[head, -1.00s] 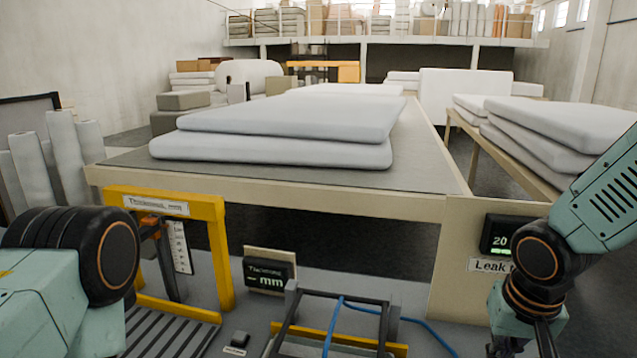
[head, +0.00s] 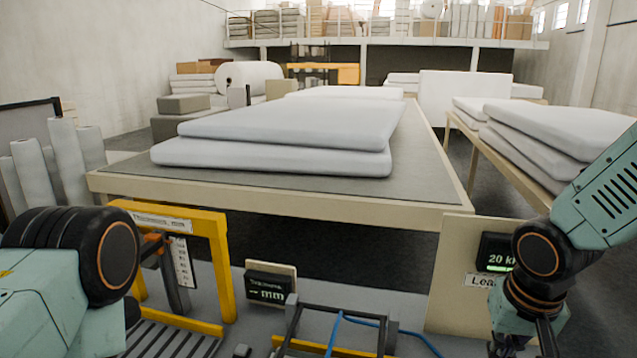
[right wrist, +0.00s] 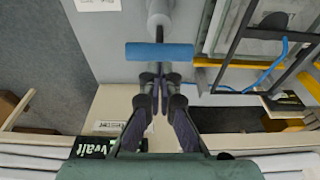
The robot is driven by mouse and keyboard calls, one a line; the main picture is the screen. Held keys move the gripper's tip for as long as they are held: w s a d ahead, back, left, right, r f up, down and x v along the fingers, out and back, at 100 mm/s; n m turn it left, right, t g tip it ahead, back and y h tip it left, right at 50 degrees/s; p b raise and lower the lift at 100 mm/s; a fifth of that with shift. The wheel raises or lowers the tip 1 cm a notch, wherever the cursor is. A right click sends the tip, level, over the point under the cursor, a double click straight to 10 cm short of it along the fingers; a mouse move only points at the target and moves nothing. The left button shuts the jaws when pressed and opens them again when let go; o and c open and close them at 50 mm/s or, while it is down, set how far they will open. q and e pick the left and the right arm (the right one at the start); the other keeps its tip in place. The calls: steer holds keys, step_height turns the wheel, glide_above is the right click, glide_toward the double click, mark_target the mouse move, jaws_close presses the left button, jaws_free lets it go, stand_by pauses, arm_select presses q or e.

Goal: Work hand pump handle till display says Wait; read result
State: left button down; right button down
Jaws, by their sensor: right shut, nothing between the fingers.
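A blue bar handle (right wrist: 160,51) sits across a pale upright post in the right wrist view. My right gripper (right wrist: 155,74) is shut and empty, its fingertips at the handle's lower edge; I cannot tell whether they touch. In the head view this gripper (head: 522,348) is cut off by the bottom edge, and the handle does not show. A dark display (head: 494,252) on a beige panel reads "20 k…" in the head view, partly covered by my right arm. My left gripper is out of view.
A yellow frame (head: 221,268) and a second display (head: 268,287) reading "-- mm" stand left of centre. A dark metal frame with a blue hose (head: 420,340) lies at the bottom. A large table (head: 410,205) bears white wadding slabs behind.

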steer(key=shift+r, duration=0.15)
step_height(320, 180, up, 6)
steer(key=p, duration=0.5)
stand_by(0.3)
